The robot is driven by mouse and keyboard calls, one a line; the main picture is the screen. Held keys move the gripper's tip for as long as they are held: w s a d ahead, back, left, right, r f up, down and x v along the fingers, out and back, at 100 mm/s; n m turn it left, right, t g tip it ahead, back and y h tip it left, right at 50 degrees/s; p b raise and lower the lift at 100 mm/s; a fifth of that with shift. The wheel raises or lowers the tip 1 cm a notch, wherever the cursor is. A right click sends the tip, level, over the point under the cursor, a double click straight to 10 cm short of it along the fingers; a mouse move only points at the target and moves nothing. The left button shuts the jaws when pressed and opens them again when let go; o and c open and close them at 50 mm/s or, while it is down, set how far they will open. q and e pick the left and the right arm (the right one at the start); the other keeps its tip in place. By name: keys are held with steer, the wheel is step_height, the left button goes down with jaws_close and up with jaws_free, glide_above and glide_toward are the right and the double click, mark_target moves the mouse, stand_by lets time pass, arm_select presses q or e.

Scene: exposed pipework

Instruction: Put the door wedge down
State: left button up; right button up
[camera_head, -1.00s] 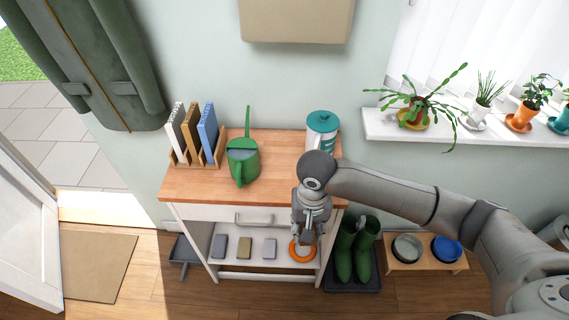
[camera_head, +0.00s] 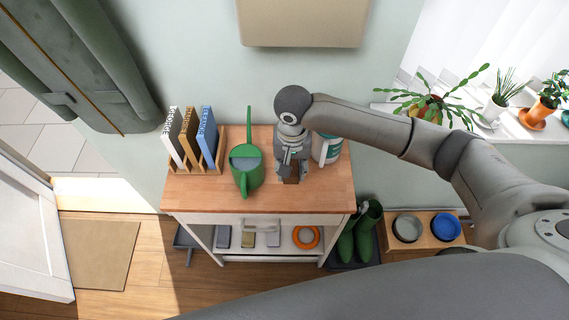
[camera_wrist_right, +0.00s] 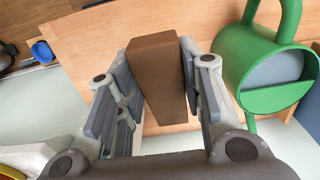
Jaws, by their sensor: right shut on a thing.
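The brown door wedge (camera_head: 291,177) is between the fingers of my right gripper (camera_head: 291,170), over the wooden tabletop (camera_head: 315,192). In the right wrist view the wedge (camera_wrist_right: 158,65) is a long brown block pinched by the finger pads on both sides. Wood lies behind it in that view. I cannot tell whether the wedge touches the tabletop. My left gripper is not in view.
A green watering can (camera_head: 246,171) stands left of the right gripper, with a book rack (camera_head: 192,158) beyond it. A teal-and-white canister (camera_head: 326,147) is close on the right, partly hidden. The front right of the tabletop is clear.

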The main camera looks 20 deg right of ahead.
steer(key=shift+w+f+p, duration=0.15)
steer(key=shift+w+f, duration=0.1)
steer(key=shift+f, duration=0.25)
steer(key=shift+w+f+p, duration=0.15)
steer(key=shift+w+f, duration=0.05)
steer(key=shift+f, duration=0.25)
steer(key=p, duration=0.1)
glide_above(290, 190)
steer(key=f, duration=0.5)
steer(key=shift+s+f, duration=0.2)
steer(key=shift+f, duration=0.05)
steer(key=shift+w+f, duration=0.2)
steer(key=shift+f, duration=1.2)
steer(key=o, duration=0.8)
steer(key=shift+o, duration=1.2)
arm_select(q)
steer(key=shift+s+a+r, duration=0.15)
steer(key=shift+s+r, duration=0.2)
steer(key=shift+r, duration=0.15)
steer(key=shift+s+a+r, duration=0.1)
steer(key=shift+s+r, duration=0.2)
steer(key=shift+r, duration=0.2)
arm_select(e)
steer(key=shift+r, duration=0.15)
